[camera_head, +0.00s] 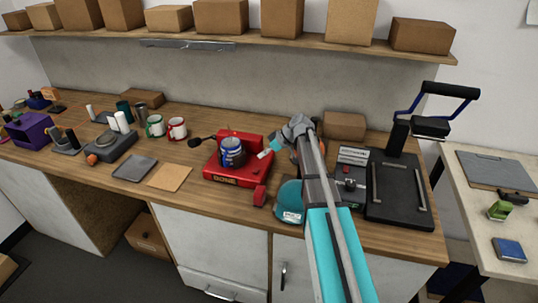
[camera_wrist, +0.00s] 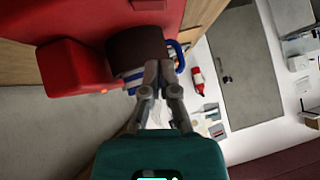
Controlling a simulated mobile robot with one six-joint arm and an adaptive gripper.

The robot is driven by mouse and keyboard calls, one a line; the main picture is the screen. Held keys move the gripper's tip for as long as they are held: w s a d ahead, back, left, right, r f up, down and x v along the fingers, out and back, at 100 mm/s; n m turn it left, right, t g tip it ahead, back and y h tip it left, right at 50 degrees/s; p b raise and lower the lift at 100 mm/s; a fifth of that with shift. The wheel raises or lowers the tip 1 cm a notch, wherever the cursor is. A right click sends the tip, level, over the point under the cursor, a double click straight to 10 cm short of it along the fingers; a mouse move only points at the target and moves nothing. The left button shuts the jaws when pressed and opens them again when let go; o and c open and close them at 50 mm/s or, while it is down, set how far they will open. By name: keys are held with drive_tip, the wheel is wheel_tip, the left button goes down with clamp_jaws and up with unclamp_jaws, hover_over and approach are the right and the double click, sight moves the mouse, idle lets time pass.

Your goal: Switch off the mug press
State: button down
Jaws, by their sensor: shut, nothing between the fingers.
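The red mug press (camera_head: 232,178) stands on the workbench, with a blue and white patterned mug (camera_head: 232,153) clamped in it. In the wrist view the press's red body (camera_wrist: 75,75) fills the upper left, and a small orange light (camera_wrist: 103,91) shows on its edge. A dark band (camera_wrist: 137,48) wraps the mug, and its blue handle (camera_wrist: 180,55) shows beside my fingers. My gripper (camera_wrist: 158,68) is shut and empty, its tips in front of the mug and band. I cannot tell whether they touch. In the head view my arm hides part of the bench right of the press.
A black flat press (camera_head: 400,190) stands to the right, and a teal cap (camera_head: 289,200) lies by my arm. Two mugs (camera_head: 177,128) stand at the left. A grey mat (camera_head: 134,167) and a tan sheet (camera_head: 170,177) lie left of the press. Boxes line the shelf (camera_head: 250,40) above.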

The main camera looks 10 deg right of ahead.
sight(254, 170)
drive_tip(key=shift+b+x, duration=0.6)
drive_tip(key=shift+x, duration=0.55)
drive_tip(key=shift+s+f+b, duration=0.2)
drive_tip(key=shift+f+b, duration=0.65)
drive_tip(key=shift+f, duration=0.05)
drive_tip(key=shift+s+f+b, duration=0.25)
drive_tip(key=shift+f+b, duration=0.6)
drive_tip(key=shift+f, duration=0.05)
drive_tip(key=shift+s+d+f, duration=0.1)
drive_tip(key=shift+d, duration=0.05)
